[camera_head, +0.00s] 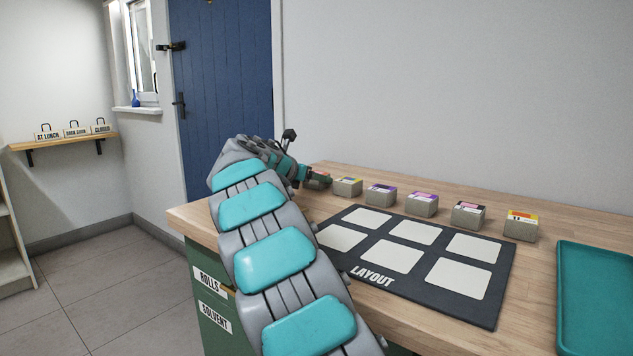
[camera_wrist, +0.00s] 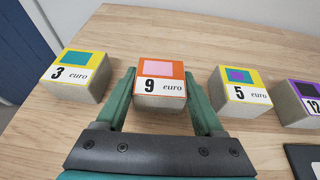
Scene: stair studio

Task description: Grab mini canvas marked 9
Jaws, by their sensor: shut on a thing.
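The mini canvas marked 9 (camera_wrist: 160,88) has an orange face with a pink patch and stands on a grey block. In the wrist view it sits between the two fingers of my gripper (camera_wrist: 161,100), which is shut on it. In the head view my gripper (camera_head: 318,181) is at the far left end of the row, and the canvas there is mostly hidden behind it. The block appears to be at table level; I cannot tell whether it touches the wood.
The canvas marked 3 (camera_wrist: 75,76) stands left of my gripper and the one marked 5 (camera_wrist: 240,92) right. More canvases continue right, including one marked 12 (camera_wrist: 303,100). A dark layout board (camera_head: 434,286) with pale squares lies in front; a teal tray (camera_head: 597,300) is far right.

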